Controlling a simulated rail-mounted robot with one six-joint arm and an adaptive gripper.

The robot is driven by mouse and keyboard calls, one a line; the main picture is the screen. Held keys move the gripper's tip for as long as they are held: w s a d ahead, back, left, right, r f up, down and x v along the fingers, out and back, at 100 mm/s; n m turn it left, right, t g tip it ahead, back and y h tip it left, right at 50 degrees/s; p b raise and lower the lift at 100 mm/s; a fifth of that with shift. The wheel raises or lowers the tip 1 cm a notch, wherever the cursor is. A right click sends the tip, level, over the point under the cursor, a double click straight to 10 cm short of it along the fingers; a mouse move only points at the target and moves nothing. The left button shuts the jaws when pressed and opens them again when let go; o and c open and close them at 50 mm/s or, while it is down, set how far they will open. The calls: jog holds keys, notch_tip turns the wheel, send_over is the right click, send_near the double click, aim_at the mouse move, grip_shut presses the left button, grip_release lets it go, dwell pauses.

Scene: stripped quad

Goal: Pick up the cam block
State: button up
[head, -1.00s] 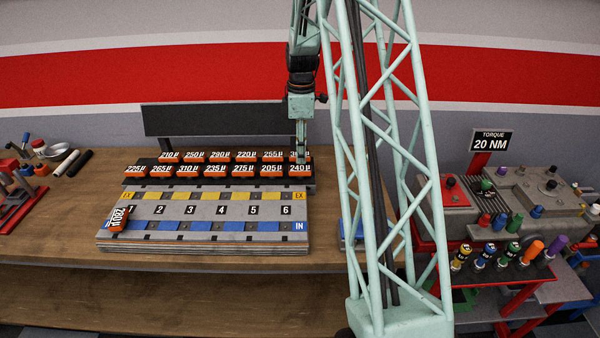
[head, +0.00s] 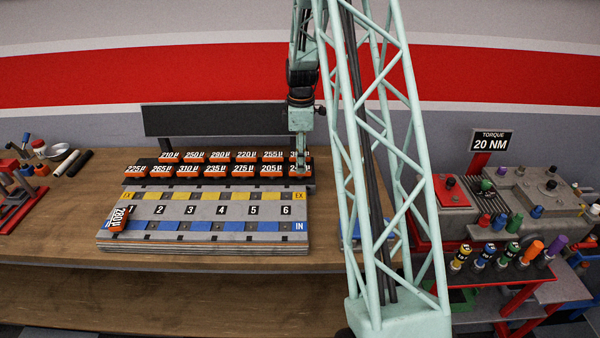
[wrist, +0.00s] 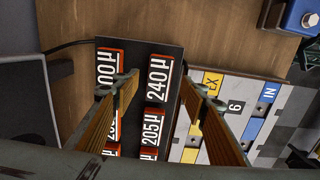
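No object in view is labelled as a cam block, so I cannot tell which one it is. Orange-edged black blocks with micron labels sit in two rows on a dark rack at the back of the bench. My gripper (head: 301,158) is at the right end of the front row, over the 240µ block (head: 299,172). In the wrist view my gripper (wrist: 165,90) is open, with its fingertips on either side of the 240µ block (wrist: 157,78). I cannot tell whether they touch it. The 205µ block (wrist: 152,125) lies beside it.
A grey board (head: 204,211) with numbered slots lies in front of the rack, with a 280µ block (head: 120,219) tilted at its left end. A blue object (wrist: 299,14) is right of the board. A tool cart (head: 516,298) stands at right.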

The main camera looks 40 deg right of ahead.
jog(key=shift+w+f, duration=0.15)
jog(key=shift+f, duration=2.15)
jog(key=c, duration=1)
jog(key=shift+r, duration=0.15)
jog(key=shift+r, duration=1.5)
jog(key=shift+s+a+r, duration=0.1)
jog(key=shift+s+a, duration=0.1)
jog(key=s+a, duration=0.2)
jog(key=s, duration=0.2)
jog(key=s+a+r+b, duration=0.1)
jog(key=s+a, duration=0.2)
jog(key=s, duration=0.2)
jog(key=s+a, duration=0.3)
jog(key=s, duration=0.1)
jog(key=shift+s+r, duration=0.15)
jog(key=shift+r, duration=0.1)
